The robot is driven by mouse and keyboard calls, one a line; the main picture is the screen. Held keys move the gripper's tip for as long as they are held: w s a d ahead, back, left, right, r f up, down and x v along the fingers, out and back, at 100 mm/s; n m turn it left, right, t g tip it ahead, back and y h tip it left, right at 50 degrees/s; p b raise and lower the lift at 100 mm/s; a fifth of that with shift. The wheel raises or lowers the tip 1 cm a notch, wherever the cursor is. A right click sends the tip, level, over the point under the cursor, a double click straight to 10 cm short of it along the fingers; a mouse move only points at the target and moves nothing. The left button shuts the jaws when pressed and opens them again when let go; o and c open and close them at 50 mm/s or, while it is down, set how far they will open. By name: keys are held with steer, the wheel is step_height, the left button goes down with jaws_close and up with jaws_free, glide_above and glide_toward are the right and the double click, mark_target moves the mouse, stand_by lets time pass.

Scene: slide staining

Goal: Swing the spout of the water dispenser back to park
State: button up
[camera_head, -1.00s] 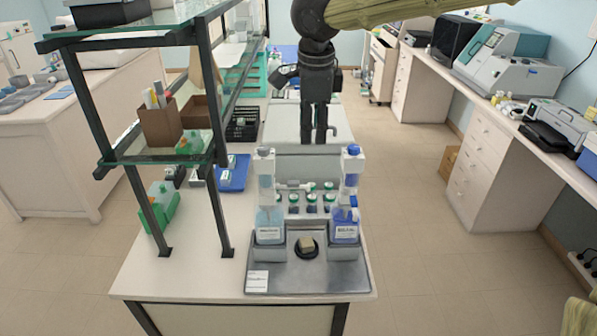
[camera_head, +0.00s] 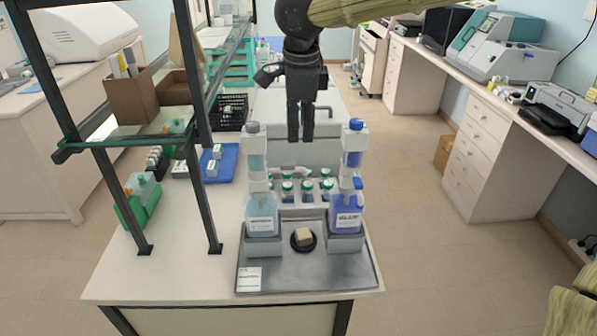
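Two bottle dispensers stand on a grey metal tray (camera_head: 305,277) at the front of the bench. The left one, the water dispenser (camera_head: 262,215), holds pale blue liquid. The right one, the other dispenser (camera_head: 346,213), holds dark blue liquid. Both have white upper bodies with blue or grey caps. The water dispenser's spout is too small to make out clearly. My gripper (camera_head: 300,138) points down behind and between the dispenser tops. Its dark fingers are side by side and look shut, with nothing seen between them. It appears apart from both dispensers.
A small beige block sits on a round black holder (camera_head: 303,247) between the dispensers. Several green-capped bottles (camera_head: 306,190) stand behind. A glass shelf with dark posts (camera_head: 197,150) rises at left. A blue tray (camera_head: 220,165) lies beside it. Open floor is at right.

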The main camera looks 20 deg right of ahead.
mark_target(299, 168)
steer(key=f, duration=0.3)
steer(key=w+f+p, duration=0.1)
steer(key=f, duration=0.3)
steer(key=w+f+p, duration=0.1)
steer(key=f, duration=0.3)
steer(key=shift+d+f, duration=0.1)
steer(key=shift+d, duration=0.15)
jaws_close()
